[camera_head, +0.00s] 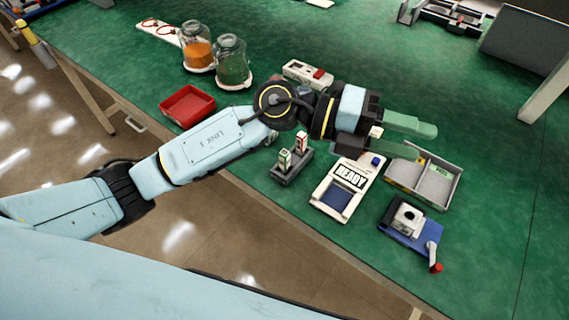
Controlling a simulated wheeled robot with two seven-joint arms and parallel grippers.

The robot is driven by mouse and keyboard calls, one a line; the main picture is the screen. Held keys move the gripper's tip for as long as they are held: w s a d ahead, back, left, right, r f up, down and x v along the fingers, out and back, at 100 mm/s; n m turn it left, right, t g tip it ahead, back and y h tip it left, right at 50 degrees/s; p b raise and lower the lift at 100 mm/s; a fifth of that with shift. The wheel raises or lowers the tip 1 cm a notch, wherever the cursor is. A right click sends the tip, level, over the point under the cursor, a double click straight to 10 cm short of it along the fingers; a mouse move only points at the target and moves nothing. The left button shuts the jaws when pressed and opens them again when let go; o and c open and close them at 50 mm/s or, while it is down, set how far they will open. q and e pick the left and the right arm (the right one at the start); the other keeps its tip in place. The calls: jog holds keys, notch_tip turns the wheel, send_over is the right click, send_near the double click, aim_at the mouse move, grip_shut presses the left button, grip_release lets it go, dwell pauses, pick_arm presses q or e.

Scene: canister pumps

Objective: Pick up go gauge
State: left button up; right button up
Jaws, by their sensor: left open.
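Two small upright gauges stand in a dark grey rack (290,168) on the green table. The front one (285,159) has a green label, which I take as the go gauge. The other gauge (302,141) behind it has a red label. My left gripper (426,142) is open and empty, with its fingers pointing right, above the table near the grey tray. It is well to the right of the rack and apart from both gauges. My left forearm passes just behind and left of the rack. My right gripper is not in view.
A white READY device (337,201), a blue fixture with a red-knobbed crank (408,222) and a divided grey tray (454,193) stand right of the rack. A red tray (188,103) and jars of orange (196,52) and green (232,68) contents are left.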

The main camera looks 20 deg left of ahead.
pick_arm(q)
jog(key=w+a+f+m+g+y, duration=0.1)
jog(key=a+f+m+y, duration=0.25)
jog(key=f+y, duration=0.35)
jog(key=n+t+y, duration=0.2)
jog(key=y, duration=0.9)
send_over(285, 152)
notch_tip(285, 152, down, 3)
jog(key=shift+m, duration=0.25)
notch_tip(285, 152, down, 7)
jog(key=shift+s+d+f, duration=0.1)
jog(key=shift+s+f, duration=0.05)
jog(key=shift+f, duration=0.75)
notch_tip(285, 152, down, 4)
jog(key=shift+f+b, duration=0.2)
jog(key=shift+b, duration=0.1)
grip_shut()
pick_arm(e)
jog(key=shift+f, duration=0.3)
